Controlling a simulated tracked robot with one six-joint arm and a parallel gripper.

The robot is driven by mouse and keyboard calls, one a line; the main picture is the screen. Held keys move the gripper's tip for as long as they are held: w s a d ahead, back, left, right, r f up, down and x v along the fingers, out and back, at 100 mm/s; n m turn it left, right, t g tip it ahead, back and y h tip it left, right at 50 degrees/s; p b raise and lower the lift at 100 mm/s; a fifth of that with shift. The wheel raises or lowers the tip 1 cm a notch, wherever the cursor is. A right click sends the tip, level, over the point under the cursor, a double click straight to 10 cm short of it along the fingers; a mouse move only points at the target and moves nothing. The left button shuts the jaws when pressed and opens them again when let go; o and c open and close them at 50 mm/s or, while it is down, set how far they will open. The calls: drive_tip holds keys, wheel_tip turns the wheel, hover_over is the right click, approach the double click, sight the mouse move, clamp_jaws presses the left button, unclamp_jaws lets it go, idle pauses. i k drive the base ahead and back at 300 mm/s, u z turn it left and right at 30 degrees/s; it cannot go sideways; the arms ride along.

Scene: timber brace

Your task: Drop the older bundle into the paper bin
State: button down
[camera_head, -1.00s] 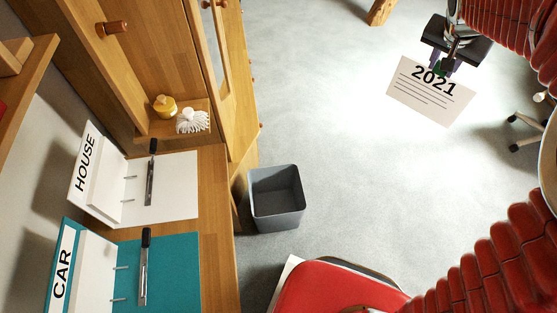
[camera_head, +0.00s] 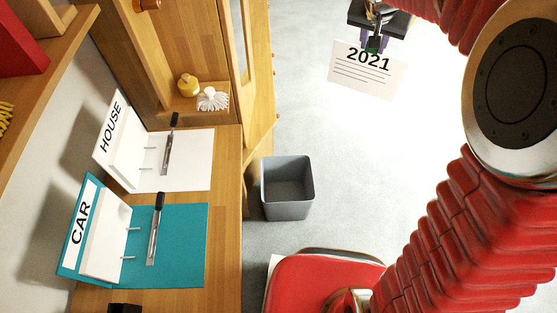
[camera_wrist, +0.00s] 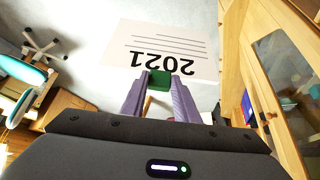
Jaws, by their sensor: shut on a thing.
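A white paper bundle marked 2021 (camera_head: 366,76) hangs from my gripper (camera_head: 374,46), which is shut on its top edge. It also shows in the wrist view (camera_wrist: 165,48), where a green piece (camera_wrist: 159,78) sits between the purple fingers at the sheet's edge. The grey bin (camera_head: 288,188) stands on the floor beside the desk, open at the top; the part of its inside that shows looks empty. In the head view my gripper and the bundle are above and to the right of the bin, apart from it. No other dated bundle shows.
A white HOUSE binder (camera_head: 185,160) and a teal CAR binder (camera_head: 180,243) lie open on the desk (camera_head: 228,190) at the left. A yellow pot (camera_head: 187,85) and a white brush (camera_head: 212,98) sit on the cabinet shelf. The floor around the bin's right side is clear.

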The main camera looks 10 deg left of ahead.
sight(288, 200)
drive_tip(key=u, duration=0.6)
drive_tip(key=i, duration=0.55)
drive_tip(key=z, duration=0.05)
drive_tip(key=k, duration=0.6)
drive_tip(key=u, duration=0.1)
